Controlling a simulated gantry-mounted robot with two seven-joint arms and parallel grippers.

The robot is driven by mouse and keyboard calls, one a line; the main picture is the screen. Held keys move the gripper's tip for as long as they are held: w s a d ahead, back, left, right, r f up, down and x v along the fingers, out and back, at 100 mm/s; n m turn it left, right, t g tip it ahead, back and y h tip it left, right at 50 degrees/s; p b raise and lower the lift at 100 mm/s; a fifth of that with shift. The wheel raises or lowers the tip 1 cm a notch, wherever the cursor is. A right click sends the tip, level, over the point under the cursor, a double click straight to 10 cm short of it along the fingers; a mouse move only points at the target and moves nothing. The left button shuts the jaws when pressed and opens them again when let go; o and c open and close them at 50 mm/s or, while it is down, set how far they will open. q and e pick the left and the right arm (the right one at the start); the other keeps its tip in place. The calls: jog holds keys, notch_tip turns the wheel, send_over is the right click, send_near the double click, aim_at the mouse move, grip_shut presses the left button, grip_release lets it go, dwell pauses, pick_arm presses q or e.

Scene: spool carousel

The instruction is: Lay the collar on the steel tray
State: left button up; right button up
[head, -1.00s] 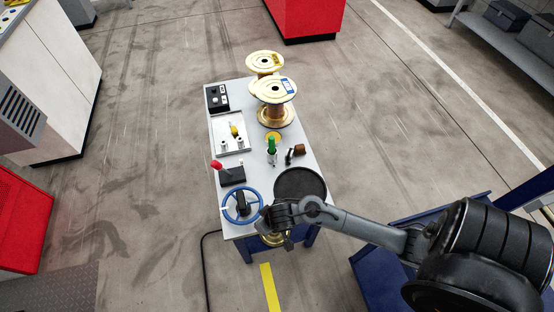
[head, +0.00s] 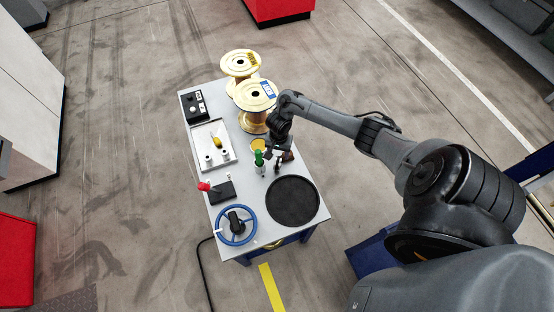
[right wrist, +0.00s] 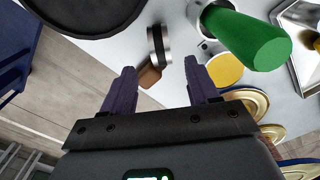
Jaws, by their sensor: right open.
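The steel tray (head: 228,158) lies on the left side of the bench with a yellow piece and small pale pieces in it. My right gripper (head: 276,157) is over the bench to the right of the tray, pointing down. In the right wrist view its two dark fingers (right wrist: 159,66) are apart with nothing held. A short steel ring with a dark band, apparently the collar (right wrist: 160,46), is on the bench just beyond the fingertips. A brown piece (right wrist: 150,74) shows beside it, partly between the fingers. In the head view the gripper partly hides both. My left gripper is out of view.
A green-handled tool (head: 259,158) stands upright close to the gripper; its handle (right wrist: 250,38) looms in the wrist view. Two spools (head: 255,95) stand at the back. A black round pad (head: 292,201), a blue handwheel (head: 252,226) and a red-knobbed lever (head: 204,186) occupy the front.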

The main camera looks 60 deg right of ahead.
aim_at(278, 160)
notch_tip(278, 160, down, 4)
jog(key=shift+a+r+b, duration=0.1)
jog(key=shift+r+b, duration=0.1)
jog(key=shift+b, duration=0.45)
jog(key=shift+f+b, duration=1.6)
jog(key=shift+f, duration=0.95)
jog(key=shift+c, duration=0.4)
grip_shut()
